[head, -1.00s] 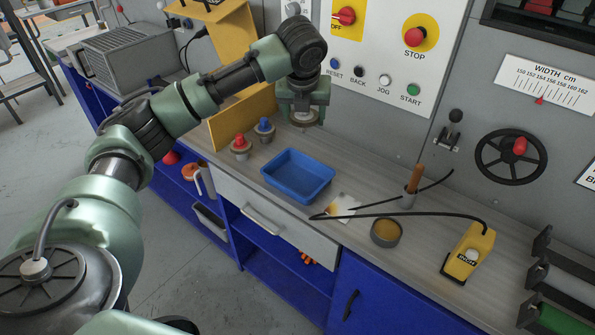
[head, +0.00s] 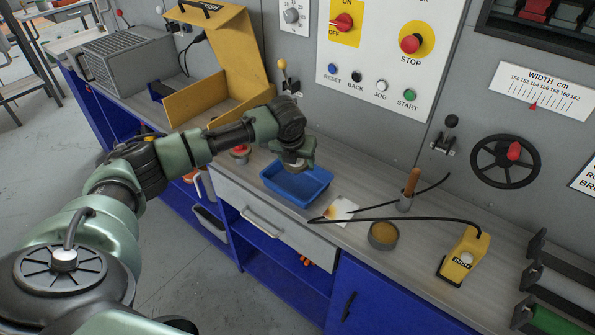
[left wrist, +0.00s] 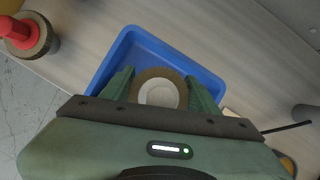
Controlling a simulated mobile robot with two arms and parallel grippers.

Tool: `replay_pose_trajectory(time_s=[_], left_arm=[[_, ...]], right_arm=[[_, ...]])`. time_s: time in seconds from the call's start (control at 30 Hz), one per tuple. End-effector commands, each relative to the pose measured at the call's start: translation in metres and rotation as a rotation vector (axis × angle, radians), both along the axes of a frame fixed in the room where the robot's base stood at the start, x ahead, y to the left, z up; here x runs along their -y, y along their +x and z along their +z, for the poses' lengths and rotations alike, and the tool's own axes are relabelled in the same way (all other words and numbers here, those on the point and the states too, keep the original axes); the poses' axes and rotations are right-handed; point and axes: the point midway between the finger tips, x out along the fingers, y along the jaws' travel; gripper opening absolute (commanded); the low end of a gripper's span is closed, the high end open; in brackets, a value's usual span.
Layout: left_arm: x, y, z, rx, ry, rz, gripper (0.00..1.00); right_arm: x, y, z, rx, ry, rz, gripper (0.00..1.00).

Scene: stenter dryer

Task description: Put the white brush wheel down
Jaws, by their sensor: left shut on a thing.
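The white brush wheel (left wrist: 158,93) has a pale round hub and a tan bristle rim. In the left wrist view it sits between the fingers of my left gripper (left wrist: 160,92), which is shut on it. Behind it in that view is the blue tray (left wrist: 128,48). In the head view my left gripper (head: 297,163) is over the far side of the blue tray (head: 308,193), and the wheel is mostly hidden there. I cannot tell whether the wheel touches the tray floor. My right gripper is not in view.
A red-topped brush wheel (head: 239,152) stands left of the tray, also in the left wrist view (left wrist: 22,34). Right of the tray are a white card (head: 340,211), a round tin (head: 383,235), a wooden-handled tool (head: 410,184) and a yellow pendant (head: 462,258) with a black cable.

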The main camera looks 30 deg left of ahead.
Motion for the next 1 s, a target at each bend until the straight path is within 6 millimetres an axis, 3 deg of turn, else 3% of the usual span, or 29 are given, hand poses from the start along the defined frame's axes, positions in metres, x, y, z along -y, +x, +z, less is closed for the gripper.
replay_pose_trajectory(time_s=[0.33, 0.7, 0.73, 0.8, 1.0], left_arm=[[0.000, 0.000, -0.042, -0.001, 0.000, 0.001, 0.08], [0.000, 0.000, -0.047, 0.000, 0.001, 0.000, 0.08], [0.000, 0.000, -0.048, -0.001, 0.001, 0.000, 0.63], [0.000, 0.000, -0.047, -0.001, 0.001, 0.000, 0.82], [0.000, -0.001, -0.047, -0.001, 0.001, 0.000, 0.82]], right_arm=[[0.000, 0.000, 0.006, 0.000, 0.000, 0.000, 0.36], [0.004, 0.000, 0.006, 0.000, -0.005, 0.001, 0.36], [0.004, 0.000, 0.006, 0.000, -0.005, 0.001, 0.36], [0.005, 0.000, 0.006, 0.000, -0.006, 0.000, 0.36], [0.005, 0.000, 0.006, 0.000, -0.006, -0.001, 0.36]])
